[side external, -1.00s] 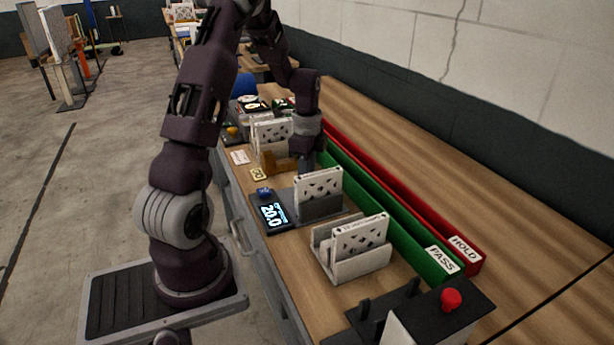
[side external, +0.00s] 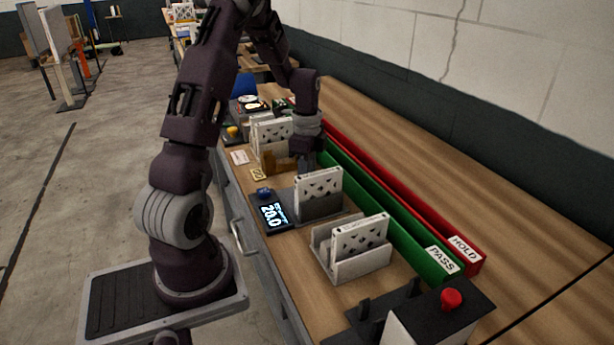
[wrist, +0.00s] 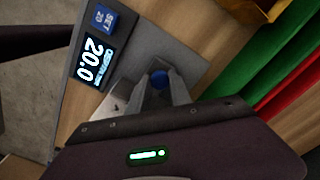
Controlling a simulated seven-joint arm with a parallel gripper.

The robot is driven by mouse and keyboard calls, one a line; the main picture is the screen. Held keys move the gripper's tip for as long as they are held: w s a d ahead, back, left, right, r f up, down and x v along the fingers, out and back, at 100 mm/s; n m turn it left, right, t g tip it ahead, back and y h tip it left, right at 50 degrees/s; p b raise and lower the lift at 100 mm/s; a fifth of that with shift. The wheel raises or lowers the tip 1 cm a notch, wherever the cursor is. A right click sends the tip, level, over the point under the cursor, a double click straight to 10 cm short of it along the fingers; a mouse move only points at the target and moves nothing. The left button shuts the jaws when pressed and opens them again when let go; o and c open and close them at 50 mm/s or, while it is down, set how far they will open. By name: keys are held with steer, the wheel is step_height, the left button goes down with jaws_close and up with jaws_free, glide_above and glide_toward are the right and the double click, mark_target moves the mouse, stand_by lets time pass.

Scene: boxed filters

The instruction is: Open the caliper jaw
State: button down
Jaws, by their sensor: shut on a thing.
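The depth caliper shows its display (side external: 271,213) reading 20.0, which also shows in the wrist view (wrist: 91,54). A white boxed filter with dark diamond marks (side external: 319,185) stands upright in the caliper's grey body (side external: 320,209). In the wrist view a round blue knob (wrist: 160,79) sits between my fingertips. My gripper (wrist: 163,84) is shut on this knob, beside the grey plate (wrist: 168,51). In the side view my gripper (side external: 305,164) is behind the boxed filter, its fingertips partly hidden. Whether the knob is fixed to the caliper jaw I cannot tell.
A grey holder (side external: 350,267) with another boxed filter stands in front. Long green PASS (side external: 400,235) and red HOLD (side external: 425,220) bins run behind the caliper. A red button (side external: 451,299) is at front right.

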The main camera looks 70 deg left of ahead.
steer(key=shift+a, duration=0.15)
steer(key=shift+a+r, duration=0.1)
steer(key=shift+a, duration=1.35)
steer(key=c, duration=1.2)
jaws_free()
steer(key=shift+o, duration=0.2)
step_height(320, 180, up, 7)
